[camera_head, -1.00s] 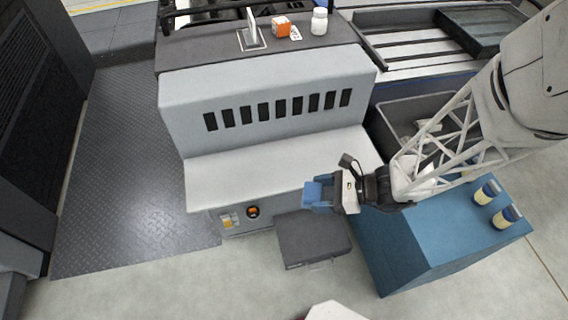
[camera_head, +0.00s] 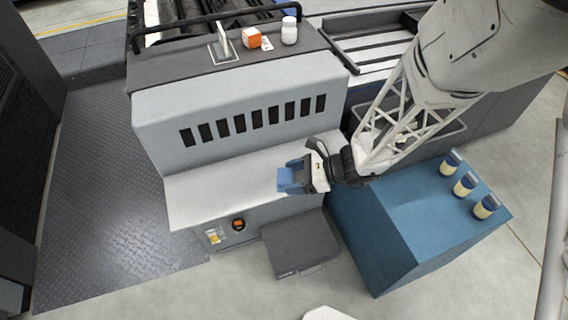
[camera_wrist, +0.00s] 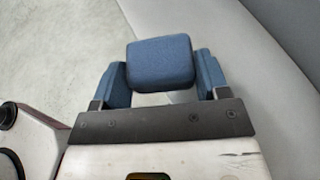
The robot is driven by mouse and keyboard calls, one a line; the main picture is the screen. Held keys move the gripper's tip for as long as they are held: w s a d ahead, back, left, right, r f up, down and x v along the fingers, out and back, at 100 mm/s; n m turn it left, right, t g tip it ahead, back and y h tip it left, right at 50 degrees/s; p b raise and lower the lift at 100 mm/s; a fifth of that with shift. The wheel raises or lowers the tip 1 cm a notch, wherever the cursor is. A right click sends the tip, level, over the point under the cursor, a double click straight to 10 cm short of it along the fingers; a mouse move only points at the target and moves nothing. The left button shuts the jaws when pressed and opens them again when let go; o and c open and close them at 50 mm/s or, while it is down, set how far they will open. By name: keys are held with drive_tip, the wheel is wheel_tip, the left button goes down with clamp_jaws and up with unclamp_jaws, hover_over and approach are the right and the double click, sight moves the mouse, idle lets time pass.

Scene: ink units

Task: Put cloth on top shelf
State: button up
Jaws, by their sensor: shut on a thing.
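My gripper (camera_head: 288,178), with blue fingers, is shut on a blue, rounded, block-like piece that I take to be the folded cloth (camera_wrist: 160,64). In the wrist view it sits between the two fingertips. In the head view the fingers and the cloth merge into one blue shape, above the front of the light grey lower ledge (camera_head: 195,196). The dark top shelf (camera_head: 190,58) of the grey machine is behind and above, left of my gripper. Whether the cloth touches the ledge cannot be told.
An orange-and-white box (camera_head: 251,38), a white bottle (camera_head: 289,30) and an upright metal piece (camera_head: 222,42) stand on the top shelf. A dark step (camera_head: 300,245) is below my gripper. Blue-topped cans (camera_head: 465,184) stand on the blue cabinet (camera_head: 400,222) at right.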

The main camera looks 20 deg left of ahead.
drive_tip(key=w+a, duration=0.1)
drive_tip(key=w, duration=0.1)
drive_tip(key=w+a, duration=0.4)
drive_tip(key=shift+a+f, duration=0.2)
drive_tip(key=shift+f, duration=0.2)
drive_tip(key=shift+f, duration=1.75)
drive_tip(key=shift+f, duration=0.15)
drive_tip(key=o, duration=0.9)
drive_tip(key=shift+s, duration=0.1)
drive_tip(key=shift+d+r, duration=0.15)
drive_tip(key=shift+r, duration=0.05)
drive_tip(key=shift+v, duration=5.9)
